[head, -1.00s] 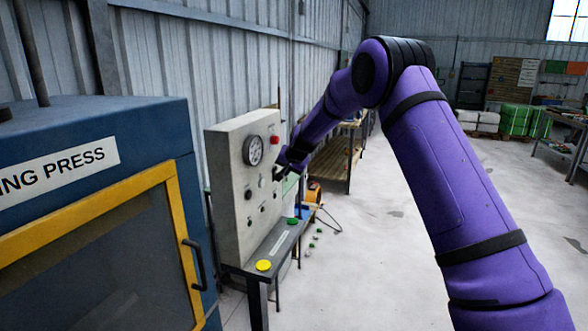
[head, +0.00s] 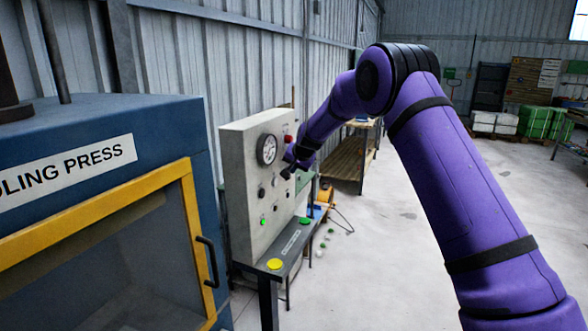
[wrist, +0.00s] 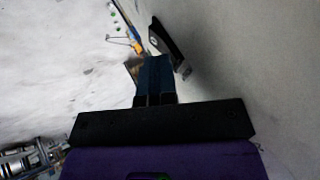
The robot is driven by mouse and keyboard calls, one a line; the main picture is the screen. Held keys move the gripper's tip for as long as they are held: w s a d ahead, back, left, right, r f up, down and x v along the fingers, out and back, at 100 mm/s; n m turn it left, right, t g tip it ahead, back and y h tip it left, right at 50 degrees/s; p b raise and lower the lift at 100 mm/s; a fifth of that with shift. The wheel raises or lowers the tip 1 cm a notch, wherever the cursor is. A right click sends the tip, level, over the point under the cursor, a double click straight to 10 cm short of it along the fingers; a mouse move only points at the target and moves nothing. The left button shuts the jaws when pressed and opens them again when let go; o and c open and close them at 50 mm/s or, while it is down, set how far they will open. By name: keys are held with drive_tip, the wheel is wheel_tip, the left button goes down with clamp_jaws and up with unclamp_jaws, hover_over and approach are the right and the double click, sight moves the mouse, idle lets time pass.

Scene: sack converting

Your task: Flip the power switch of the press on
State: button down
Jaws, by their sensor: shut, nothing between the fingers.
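The grey control panel (head: 240,170) of the press stands beside the blue press (head: 160,120). Its face carries a round gauge (head: 267,149), a red button (head: 288,139), several small dark controls and a lit green spot (head: 263,221). I cannot tell which control is the power switch or its position. My gripper (head: 287,172) is at the panel's right part, close to its face, and hides what is behind it. In the wrist view my gripper (wrist: 156,65) is shut and empty. A dark part (wrist: 170,42) sticks out of the grey face just beyond the fingertips; contact is unclear.
A narrow ledge below the panel carries a yellow button (head: 275,264) and a green button (head: 305,221). The press door has a yellow frame (head: 100,210) and a dark handle (head: 209,262). A wooden shelf (head: 347,163) stands behind. The floor to the right is largely open.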

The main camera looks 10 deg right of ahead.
drive_tip(key=shift+r, duration=0.1)
drive_tip(key=shift+w+r, duration=0.1)
drive_tip(key=shift+r, duration=0.9)
drive_tip(key=shift+d, duration=0.1)
drive_tip(key=d+f+v, duration=0.1)
drive_tip(key=v, duration=1)
drive_tip(key=shift+s, duration=0.5)
drive_tip(key=shift+r, duration=0.15)
